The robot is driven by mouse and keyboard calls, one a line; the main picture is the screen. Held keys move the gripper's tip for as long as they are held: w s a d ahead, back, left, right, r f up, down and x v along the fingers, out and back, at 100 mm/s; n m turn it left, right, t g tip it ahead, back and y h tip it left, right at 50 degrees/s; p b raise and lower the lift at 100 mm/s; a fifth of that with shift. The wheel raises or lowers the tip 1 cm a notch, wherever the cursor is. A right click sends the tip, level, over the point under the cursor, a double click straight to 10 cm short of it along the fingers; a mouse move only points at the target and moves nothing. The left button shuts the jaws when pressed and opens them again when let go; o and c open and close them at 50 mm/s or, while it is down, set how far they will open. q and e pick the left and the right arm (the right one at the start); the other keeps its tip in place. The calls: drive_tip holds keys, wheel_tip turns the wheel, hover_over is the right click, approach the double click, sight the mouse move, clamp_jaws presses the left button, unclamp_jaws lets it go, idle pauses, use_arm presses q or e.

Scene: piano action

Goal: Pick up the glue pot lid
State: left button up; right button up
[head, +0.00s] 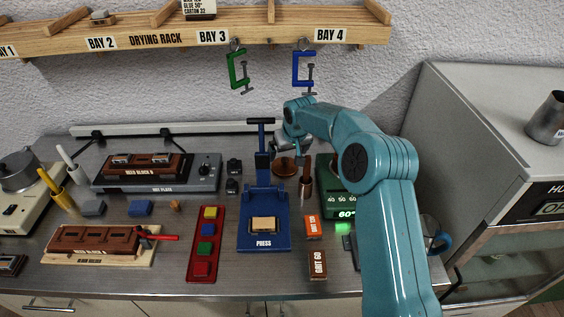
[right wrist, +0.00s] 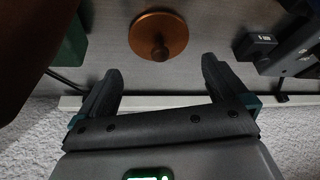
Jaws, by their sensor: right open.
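The glue pot lid is a round copper-brown disc with a small knob. In the head view the lid (head: 285,167) lies on the bench behind the blue press, partly hidden by my right gripper (head: 291,148). In the right wrist view the lid (right wrist: 158,36) lies knob towards the camera, just beyond and between the fingertips of my right gripper (right wrist: 160,72). My right gripper is open and empty, with a gap to the lid. A copper-brown pot with an upright handle (head: 305,188) stands to the right of the press. My left gripper is out of view.
The blue press (head: 264,236) stands close in front of the lid, its tall lever rising left of my gripper. A dark green box (head: 340,175) with a green display is to the right. Clamps hang from the drying rack (head: 160,37) above. A hot plate (head: 155,185) stands left.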

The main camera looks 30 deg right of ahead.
sight(286, 160)
drive_tip(key=p+x, duration=0.1)
drive_tip(key=x, duration=0.4)
drive_tip(key=shift+s+f+p, duration=0.1)
drive_tip(key=shift+f+p, duration=0.15)
drive_tip(key=shift+p, duration=0.1)
drive_tip(key=shift+a+f, duration=0.15)
drive_tip(key=shift+f, duration=0.4)
drive_tip(key=shift+w, duration=0.2)
drive_tip(key=shift+c, duration=1.3)
drive_tip(key=c, duration=0.4)
drive_tip(key=shift+r, duration=0.1)
